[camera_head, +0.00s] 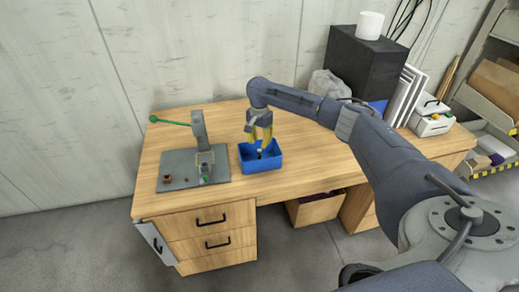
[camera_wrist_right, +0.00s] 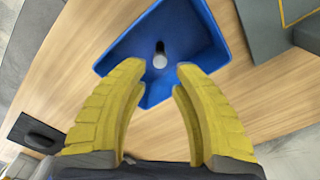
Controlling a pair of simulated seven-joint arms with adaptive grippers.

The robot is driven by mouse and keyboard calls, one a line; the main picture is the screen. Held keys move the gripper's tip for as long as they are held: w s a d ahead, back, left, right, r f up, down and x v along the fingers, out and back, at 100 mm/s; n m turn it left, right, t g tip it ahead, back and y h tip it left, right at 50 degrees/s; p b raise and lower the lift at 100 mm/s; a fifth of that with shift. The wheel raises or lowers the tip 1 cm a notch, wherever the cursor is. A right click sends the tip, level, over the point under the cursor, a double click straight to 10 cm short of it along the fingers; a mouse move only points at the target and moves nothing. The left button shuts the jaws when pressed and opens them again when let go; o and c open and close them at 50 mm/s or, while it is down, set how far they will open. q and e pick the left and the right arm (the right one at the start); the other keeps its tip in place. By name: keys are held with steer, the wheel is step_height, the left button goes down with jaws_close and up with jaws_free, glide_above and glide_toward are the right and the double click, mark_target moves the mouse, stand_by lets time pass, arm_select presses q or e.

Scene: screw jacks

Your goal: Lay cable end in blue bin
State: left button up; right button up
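The blue bin (camera_head: 264,166) stands on the wooden desk, right of a grey plate; its blue inside also fills the upper middle of the right wrist view (camera_wrist_right: 198,35). A small dark cylinder with a pale round end, seemingly the cable end (camera_wrist_right: 160,58), is inside the bin; it looks upright. My right gripper (camera_head: 259,141) is over the bin, pointing down. Its yellow fingers are apart in the right wrist view (camera_wrist_right: 160,70), with the cylinder beyond the gap and touching neither finger, as far as I can tell. My left gripper is not in view.
The grey base plate (camera_head: 177,180) with a post, a green-tipped lever (camera_head: 172,122) and small parts lies left of the bin. A dark box (camera_head: 362,62) and a white device (camera_head: 430,121) stand farther right. The desk's front strip is clear.

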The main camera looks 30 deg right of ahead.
mark_target(259, 150)
steer(key=shift+r, duration=2.95)
